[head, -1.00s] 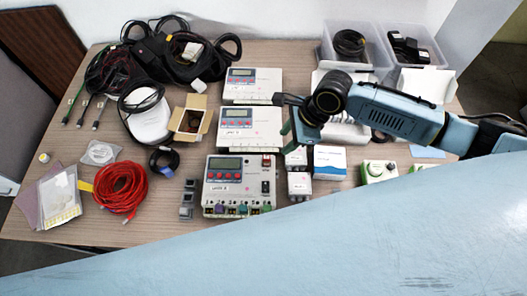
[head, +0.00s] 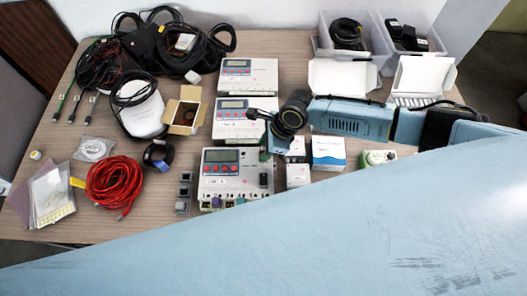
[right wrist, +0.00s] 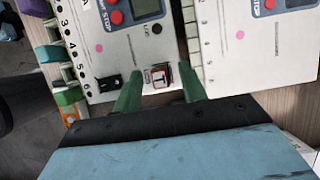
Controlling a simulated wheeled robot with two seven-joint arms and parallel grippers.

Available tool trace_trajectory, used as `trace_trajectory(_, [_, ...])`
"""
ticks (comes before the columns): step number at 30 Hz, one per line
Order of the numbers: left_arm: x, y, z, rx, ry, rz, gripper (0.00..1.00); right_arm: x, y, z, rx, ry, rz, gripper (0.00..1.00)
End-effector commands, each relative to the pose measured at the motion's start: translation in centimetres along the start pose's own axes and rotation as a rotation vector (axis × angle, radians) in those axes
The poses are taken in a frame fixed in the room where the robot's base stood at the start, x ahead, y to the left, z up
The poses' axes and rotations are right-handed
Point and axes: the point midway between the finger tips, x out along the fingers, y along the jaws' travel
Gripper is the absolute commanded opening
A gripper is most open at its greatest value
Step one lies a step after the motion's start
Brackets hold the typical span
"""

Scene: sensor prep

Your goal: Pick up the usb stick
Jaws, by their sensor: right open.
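I cannot make out the usb stick for certain in either view. My right gripper (head: 265,146) is open above the back right corner of the front controller (head: 222,184). In the right wrist view its two green fingers (right wrist: 159,70) point down at that controller (right wrist: 118,48). A small red and white part (right wrist: 160,75) shows between the fingers, and a black part (right wrist: 108,82) lies left of them. I cannot tell whether the fingers touch anything. The arm hides part of the table behind it. My left gripper is out of view.
Two more controllers (head: 240,106) stand behind the front one. White boxes (head: 328,151) stand close to the right. A red cable coil (head: 115,185) and an open cardboard box (head: 184,112) are left. Clear bins (head: 372,60) stand at the back right.

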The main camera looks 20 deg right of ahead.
Motion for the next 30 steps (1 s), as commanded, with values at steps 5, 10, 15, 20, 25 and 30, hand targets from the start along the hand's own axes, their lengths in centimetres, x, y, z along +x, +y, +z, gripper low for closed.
trace_trajectory(5, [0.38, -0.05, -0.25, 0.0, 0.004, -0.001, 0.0, 1.28, -0.05, -0.05, 0.0, 0.0, -0.001, 0.42])
trace_trajectory(10, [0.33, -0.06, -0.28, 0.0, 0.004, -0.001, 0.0, 1.25, -0.03, -0.06, 0.0, 0.001, -0.001, 0.42])
trace_trajectory(15, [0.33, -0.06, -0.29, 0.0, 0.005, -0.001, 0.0, 1.23, -0.02, -0.08, 0.001, 0.001, 0.0, 0.22])
trace_trajectory(20, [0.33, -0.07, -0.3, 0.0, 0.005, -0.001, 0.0, 1.23, -0.01, -0.1, 0.001, 0.001, 0.0, 0.01])
trace_trajectory(25, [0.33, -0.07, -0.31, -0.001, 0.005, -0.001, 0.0, 1.23, -0.01, -0.11, 0.001, 0.001, 0.0, 0.0])
trace_trajectory(30, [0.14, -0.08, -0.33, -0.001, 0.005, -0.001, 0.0, 0.7, -0.01, 0.13, 0.001, 0.0, 0.0, 0.0])
